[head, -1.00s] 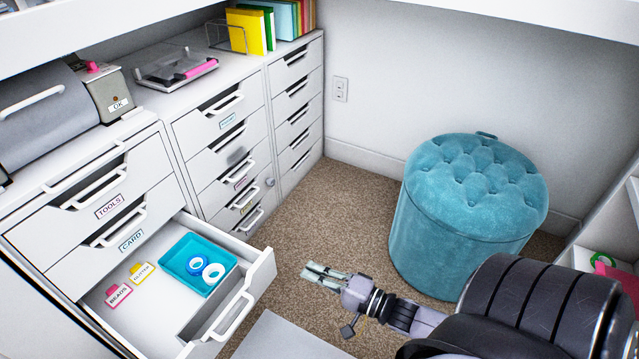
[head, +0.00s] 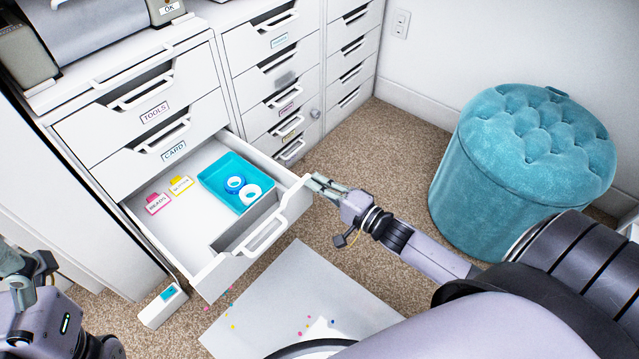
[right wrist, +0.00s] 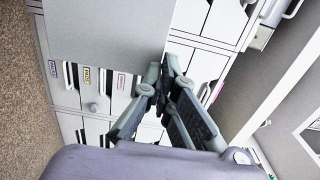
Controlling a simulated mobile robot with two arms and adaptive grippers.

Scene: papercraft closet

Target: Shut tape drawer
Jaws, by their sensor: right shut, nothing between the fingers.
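The open drawer (head: 165,220) is pulled out below the drawers labelled TOOLS and CARD. It holds a blue tray (head: 213,180) with a blue and a white tape roll (head: 249,194), plus pink and yellow tabbed cards. Its white handle (head: 262,238) is on its front. My right gripper (head: 318,184) is shut and empty at the drawer front's right end; I cannot tell whether it touches. In the right wrist view its fingers (right wrist: 160,85) are together beside a plain pale panel. Part of my left gripper (head: 15,262) shows at the left edge, its fingertips unclear.
A teal tufted stool (head: 525,150) stands on the carpet at the right. A pale sheet (head: 290,290) with small coloured dots lies in front of the drawer. A small white box (head: 162,305) stands below the drawer's left corner. Closed drawer units (head: 275,75) stand behind.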

